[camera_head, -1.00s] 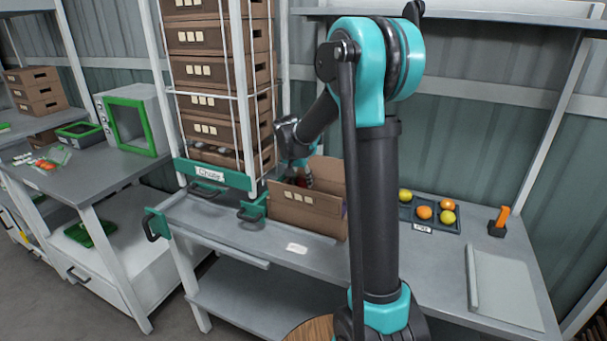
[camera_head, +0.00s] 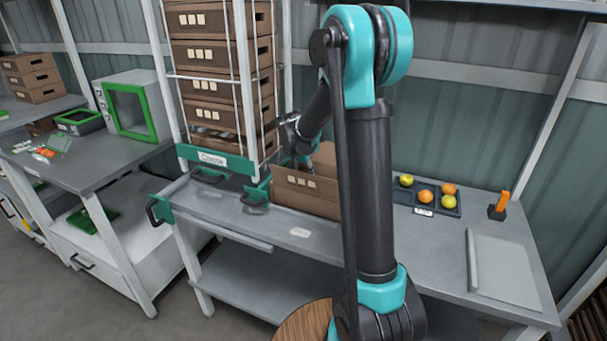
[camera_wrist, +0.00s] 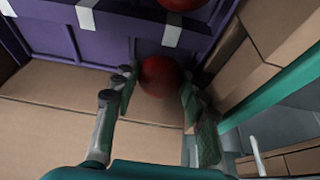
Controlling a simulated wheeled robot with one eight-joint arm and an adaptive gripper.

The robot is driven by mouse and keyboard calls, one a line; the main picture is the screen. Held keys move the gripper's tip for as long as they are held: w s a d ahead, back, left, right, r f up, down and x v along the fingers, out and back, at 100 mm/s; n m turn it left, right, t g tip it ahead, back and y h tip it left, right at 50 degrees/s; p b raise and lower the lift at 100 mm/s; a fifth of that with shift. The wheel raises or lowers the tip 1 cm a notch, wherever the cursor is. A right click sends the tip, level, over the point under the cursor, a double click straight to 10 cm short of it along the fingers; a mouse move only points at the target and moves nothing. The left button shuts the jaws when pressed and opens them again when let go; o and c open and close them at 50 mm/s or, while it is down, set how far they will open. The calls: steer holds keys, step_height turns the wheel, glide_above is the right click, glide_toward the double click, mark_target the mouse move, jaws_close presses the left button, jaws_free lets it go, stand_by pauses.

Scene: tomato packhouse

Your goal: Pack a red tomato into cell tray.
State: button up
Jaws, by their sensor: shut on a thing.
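My gripper (camera_wrist: 158,88) is shut on a red tomato (camera_wrist: 160,76), with fingers on both sides of it in the wrist view. In the head view my gripper (camera_head: 298,162) is at the open cardboard box (camera_head: 300,190), and the tomato cannot be made out there. Part of a second red tomato (camera_wrist: 182,3) shows at the top edge of the wrist view. The dark cell tray (camera_head: 436,208) lies on the bench right of the box. It holds yellow and orange tomatoes (camera_head: 425,196), with none visibly red. My arm stands between parts of the box and tray.
A purple surface (camera_wrist: 115,35) with white strips and cardboard walls (camera_wrist: 75,90) surround the gripper closely. A rack of brown crates (camera_head: 220,85) stands left of the box. An orange-handled tool (camera_head: 502,203) and a pale board (camera_head: 505,270) lie right of the tray.

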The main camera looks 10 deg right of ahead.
stand_by(0.3)
steer(key=o, duration=0.9)
steer(key=c, duration=0.4)
steer(key=shift+o, duration=0.2)
steer(key=shift+r, duration=3)
